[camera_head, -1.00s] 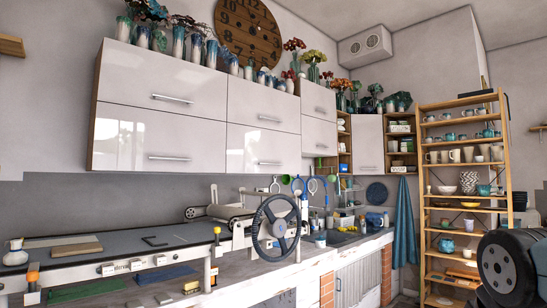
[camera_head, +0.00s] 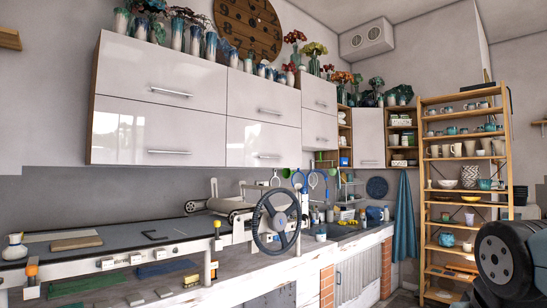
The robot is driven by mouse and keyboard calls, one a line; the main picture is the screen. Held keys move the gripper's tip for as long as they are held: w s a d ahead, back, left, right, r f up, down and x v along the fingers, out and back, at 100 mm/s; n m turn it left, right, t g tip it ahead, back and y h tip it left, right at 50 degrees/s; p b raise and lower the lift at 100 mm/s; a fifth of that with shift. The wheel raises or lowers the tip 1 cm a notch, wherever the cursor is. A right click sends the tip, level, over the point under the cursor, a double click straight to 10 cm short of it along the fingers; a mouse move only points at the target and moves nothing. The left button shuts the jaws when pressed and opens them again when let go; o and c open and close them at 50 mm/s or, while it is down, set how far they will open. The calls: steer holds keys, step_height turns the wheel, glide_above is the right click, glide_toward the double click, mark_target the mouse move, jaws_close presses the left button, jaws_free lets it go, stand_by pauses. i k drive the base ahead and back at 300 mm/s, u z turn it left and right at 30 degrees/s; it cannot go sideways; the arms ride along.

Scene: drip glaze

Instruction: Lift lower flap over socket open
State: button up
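The white wall cabinet has two rows of glossy flaps with horizontal bar handles, and all look shut. The lower row holds a wide left flap (camera_head: 140,134), a middle flap (camera_head: 255,143) and a narrow right flap (camera_head: 319,131). The left lower flap's handle (camera_head: 170,152) and the middle lower flap's handle (camera_head: 268,156) sit near their bottom edges. I cannot make out a socket on the wall, so I cannot tell which lower flap is over it. My gripper is not in view; only a dark rounded part of my arm shows at the lower right.
Vases with flowers stand on top of the cabinet. Below it, a slab roller table with a dark steering wheel (camera_head: 277,222) stands against the worktop. A wooden shelf rack (camera_head: 425,190) with pottery stands at right. The space directly before the flaps looks clear.

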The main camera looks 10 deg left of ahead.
mark_target(250, 142)
steer(key=u, duration=0.25)
steer(key=i, duration=1.15)
steer(key=u, duration=0.45)
steer(key=i, duration=1.15)
steer(key=z, duration=0.25)
